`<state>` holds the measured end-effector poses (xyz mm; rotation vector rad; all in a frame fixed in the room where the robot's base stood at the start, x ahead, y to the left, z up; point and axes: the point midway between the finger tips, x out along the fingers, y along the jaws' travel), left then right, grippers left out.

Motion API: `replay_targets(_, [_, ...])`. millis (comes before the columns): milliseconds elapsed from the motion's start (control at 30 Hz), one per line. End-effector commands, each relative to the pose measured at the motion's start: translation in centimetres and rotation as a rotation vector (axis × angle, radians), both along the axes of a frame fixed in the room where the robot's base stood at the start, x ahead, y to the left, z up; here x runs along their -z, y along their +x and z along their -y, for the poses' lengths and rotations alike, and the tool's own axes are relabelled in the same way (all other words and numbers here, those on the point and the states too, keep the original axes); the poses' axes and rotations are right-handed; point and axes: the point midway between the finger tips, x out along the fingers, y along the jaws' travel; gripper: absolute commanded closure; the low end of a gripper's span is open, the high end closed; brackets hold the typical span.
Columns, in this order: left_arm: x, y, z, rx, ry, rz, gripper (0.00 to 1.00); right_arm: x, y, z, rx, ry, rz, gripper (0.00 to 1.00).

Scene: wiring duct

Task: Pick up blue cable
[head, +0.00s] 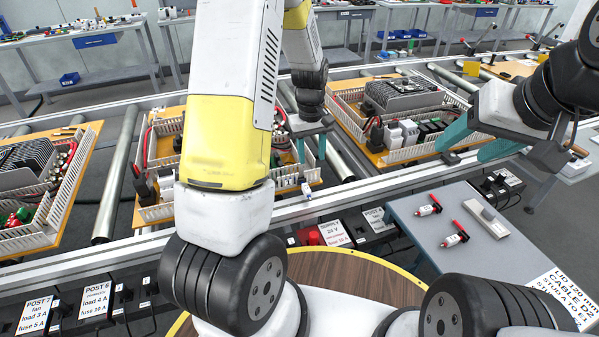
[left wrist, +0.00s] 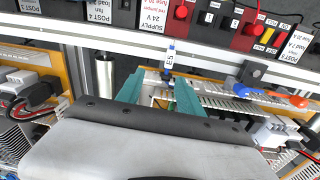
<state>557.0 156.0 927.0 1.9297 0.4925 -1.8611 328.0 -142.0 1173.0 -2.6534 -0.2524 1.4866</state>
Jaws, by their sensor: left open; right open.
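In the left wrist view, a blue cable end (left wrist: 170,46) with a white tag stands just beyond my left fingertips, near the rail edge. Its tag (head: 307,189) shows small in the head view, below the left gripper. The rest of the cable is hidden or too small to follow. My left gripper (head: 312,158) is open over the middle board, and its teal fingers also show in the left wrist view (left wrist: 158,90), apart and with nothing clearly held between them. My right gripper (head: 462,151) is open and empty above the right side of the line.
Wiring boards with white ducts stand on the rollers (head: 118,175). A metal rail runs along the front. A grey side table (head: 455,215) holds red-tipped items and a pale bar. In the left wrist view, a blue part (left wrist: 243,90) and an orange-handled item (left wrist: 292,100) lie right of the fingers.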

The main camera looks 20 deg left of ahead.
Motion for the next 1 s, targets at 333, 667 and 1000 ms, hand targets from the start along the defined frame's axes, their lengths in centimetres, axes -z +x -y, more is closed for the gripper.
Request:
replay_targets(333, [5.5, 0.7, -0.3, -0.047, 0.031, -0.049, 0.56, 0.0, 0.0, 0.0, 0.000, 0.000, 0.000, 0.43])
replay_targets(667, [9.8, 0.4, -0.2, -0.045, 0.030, -0.050, 0.56, 0.0, 0.0, 0.0, 0.000, 0.000, 0.000, 0.43])
replay_targets(1000, [12.0, 0.5, -0.2, -0.046, 0.030, -0.045, 0.56, 0.0, 0.0, 0.0, 0.000, 0.000, 0.000, 0.43])
